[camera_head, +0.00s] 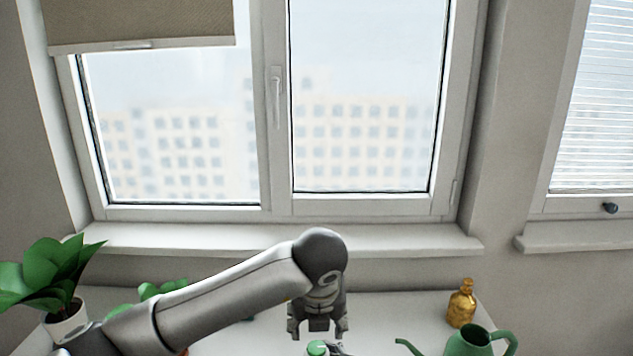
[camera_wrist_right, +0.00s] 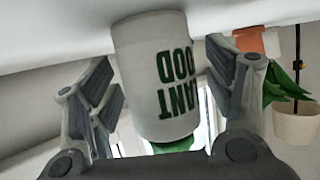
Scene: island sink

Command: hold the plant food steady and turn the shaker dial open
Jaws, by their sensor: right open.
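The plant food is a white container (camera_wrist_right: 150,75) with green lettering, seen upside down in the right wrist view. Its green shaker dial (camera_head: 316,347) shows at the bottom edge of the head view; the body below it is cut off. My left gripper (camera_head: 318,328) is open and points down just above the dial, with its fingers spread. My right gripper (camera_wrist_right: 164,66) is open, with one finger on each side of the container. A gap shows by the left finger; whether the other finger touches the container I cannot tell.
A green watering can (camera_head: 468,342) and a gold bottle (camera_head: 461,304) stand to the right on the white surface (camera_head: 400,310). A potted plant (camera_head: 66,322) stands at the left. The window sill (camera_head: 400,240) runs behind.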

